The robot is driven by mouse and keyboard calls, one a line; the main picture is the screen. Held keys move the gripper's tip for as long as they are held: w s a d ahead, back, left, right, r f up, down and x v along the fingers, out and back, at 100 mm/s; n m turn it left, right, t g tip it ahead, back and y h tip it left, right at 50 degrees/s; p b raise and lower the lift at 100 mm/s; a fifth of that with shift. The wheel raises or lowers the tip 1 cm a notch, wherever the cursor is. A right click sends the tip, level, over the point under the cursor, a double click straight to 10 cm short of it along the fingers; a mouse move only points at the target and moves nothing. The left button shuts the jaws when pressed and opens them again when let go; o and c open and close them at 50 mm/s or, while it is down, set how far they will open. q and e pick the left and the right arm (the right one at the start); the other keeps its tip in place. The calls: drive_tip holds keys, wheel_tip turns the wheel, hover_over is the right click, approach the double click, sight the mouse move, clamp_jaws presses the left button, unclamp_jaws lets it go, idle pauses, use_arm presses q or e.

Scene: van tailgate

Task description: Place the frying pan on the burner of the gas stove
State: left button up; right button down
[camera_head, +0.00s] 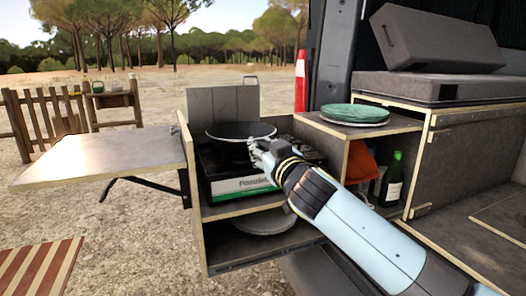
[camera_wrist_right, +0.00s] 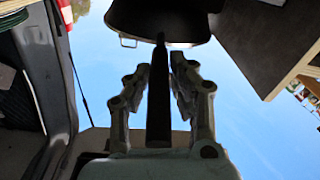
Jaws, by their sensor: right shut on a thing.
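The dark frying pan (camera_head: 238,131) is level over the gas stove (camera_head: 243,184), which has a white and green front and sits in the pull-out kitchen box. I cannot tell whether the pan touches the stove; the burner is hidden under it. My right gripper (camera_head: 258,148) is at the near right side of the pan. In the right wrist view the gripper (camera_wrist_right: 159,75) is shut on the pan's dark handle (camera_wrist_right: 159,100), with the pan body (camera_wrist_right: 160,18) beyond the fingertips. My left gripper is out of view.
A folding side table (camera_head: 100,160) extends left of the box. An upright grey lid (camera_head: 222,103) stands behind the stove. Green plates (camera_head: 355,114) lie on the counter at right, above a green bottle (camera_head: 393,180). A round plate (camera_head: 263,220) is on the lower shelf.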

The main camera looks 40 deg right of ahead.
drive_tip(key=c, duration=1.6)
unclamp_jaws()
drive_tip(key=shift+f, duration=0.1)
drive_tip(key=o, duration=0.4)
drive_tip(key=shift+o, duration=0.2)
